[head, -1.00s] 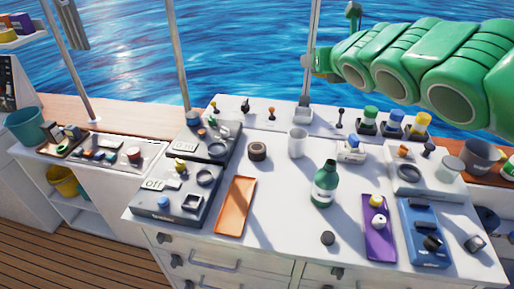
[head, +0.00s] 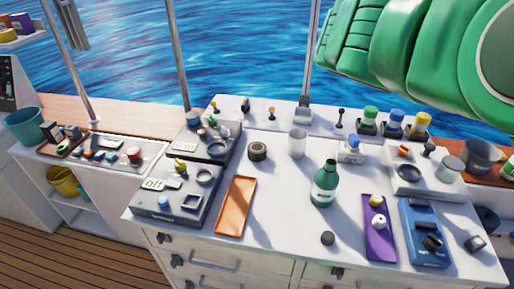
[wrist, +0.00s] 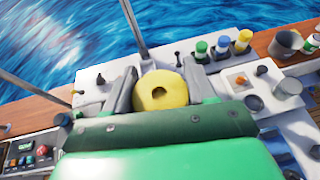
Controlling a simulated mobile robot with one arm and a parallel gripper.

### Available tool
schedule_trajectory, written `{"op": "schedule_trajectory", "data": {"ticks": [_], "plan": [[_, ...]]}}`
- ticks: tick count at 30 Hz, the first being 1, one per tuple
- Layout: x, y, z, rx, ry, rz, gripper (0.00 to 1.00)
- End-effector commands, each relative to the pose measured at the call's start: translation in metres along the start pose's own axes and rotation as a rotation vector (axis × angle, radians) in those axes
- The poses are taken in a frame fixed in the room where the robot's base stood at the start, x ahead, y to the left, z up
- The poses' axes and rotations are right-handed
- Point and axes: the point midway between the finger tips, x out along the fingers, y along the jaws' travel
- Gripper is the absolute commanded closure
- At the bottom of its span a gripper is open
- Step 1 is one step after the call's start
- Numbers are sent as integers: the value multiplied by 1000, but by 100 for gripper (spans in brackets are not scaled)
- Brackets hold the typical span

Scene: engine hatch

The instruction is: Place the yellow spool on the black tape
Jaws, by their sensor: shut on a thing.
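A yellow spool (wrist: 165,91) with a dark hole in its middle is held between the two grey fingers of my gripper (wrist: 162,88) in the wrist view. The gripper is shut on it, up in the air above the white counter. A black tape roll (head: 257,151) lies flat on the white counter in the head view, with nothing on top of it. The tape is not visible in the wrist view. In the head view my green arm fills the upper right, and the gripper and spool are out of frame.
A clear cup (head: 297,143) stands just right of the tape. A green bottle (head: 325,183) stands in front and to the right. An orange tray (head: 236,205) lies in front. A grey panel (head: 205,143) with switches is to the left. Several coloured-capped containers stand at the back right.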

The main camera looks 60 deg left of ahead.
Motion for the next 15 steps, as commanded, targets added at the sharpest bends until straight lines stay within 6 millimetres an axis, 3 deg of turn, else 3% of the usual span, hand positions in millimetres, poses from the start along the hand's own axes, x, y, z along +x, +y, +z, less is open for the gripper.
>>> {"op": "schedule_trajectory", "data": {"ticks": [15], "plan": [[-16, 33, 23, 152, -1, -362, 74]]}}
